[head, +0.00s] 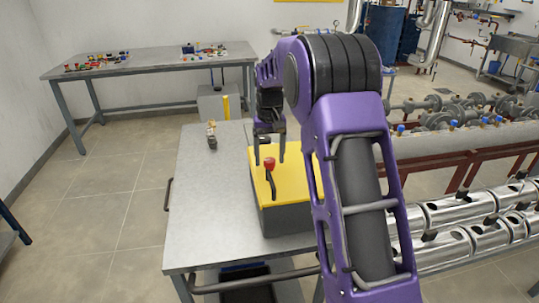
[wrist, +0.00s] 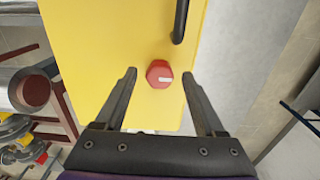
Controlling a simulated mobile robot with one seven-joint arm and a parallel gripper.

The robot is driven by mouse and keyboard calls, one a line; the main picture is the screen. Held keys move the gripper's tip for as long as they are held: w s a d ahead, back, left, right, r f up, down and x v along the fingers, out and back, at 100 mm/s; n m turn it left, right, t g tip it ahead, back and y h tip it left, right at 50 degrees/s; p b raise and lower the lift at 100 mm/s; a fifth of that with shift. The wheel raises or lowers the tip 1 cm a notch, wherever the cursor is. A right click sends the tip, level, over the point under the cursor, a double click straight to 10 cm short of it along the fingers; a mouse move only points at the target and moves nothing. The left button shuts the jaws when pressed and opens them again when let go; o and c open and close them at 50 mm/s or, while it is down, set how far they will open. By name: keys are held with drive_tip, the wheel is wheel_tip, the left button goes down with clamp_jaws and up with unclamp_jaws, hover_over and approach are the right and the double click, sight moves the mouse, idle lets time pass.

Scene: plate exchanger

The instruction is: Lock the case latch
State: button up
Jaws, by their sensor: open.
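The case (head: 290,221) stands on a metal table and has a grey body and a yellow lid (wrist: 100,40). Its latch is a red round knob (head: 269,164) near one end of the lid. In the wrist view the red knob (wrist: 158,73) shows a white mark pointing right. My gripper (head: 269,161) is open above the lid. In the wrist view its two fingertips (wrist: 159,73) lie left and right of the knob, with gaps on both sides. I cannot tell how far above the lid the tips are.
A black handle (head: 272,186) is fixed on the lid near the knob. A small object (head: 212,136) lies at the table's back left. The table (head: 205,190) is bare left of the case. Pipes and metal cylinders (head: 450,240) stand close on the right.

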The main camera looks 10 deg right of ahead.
sight(270, 160)
drive_tip(key=shift+r, duration=0.1)
wheel_tip(270, 160, up, 17)
idle(0.4)
drive_tip(key=shift+r, duration=0.1)
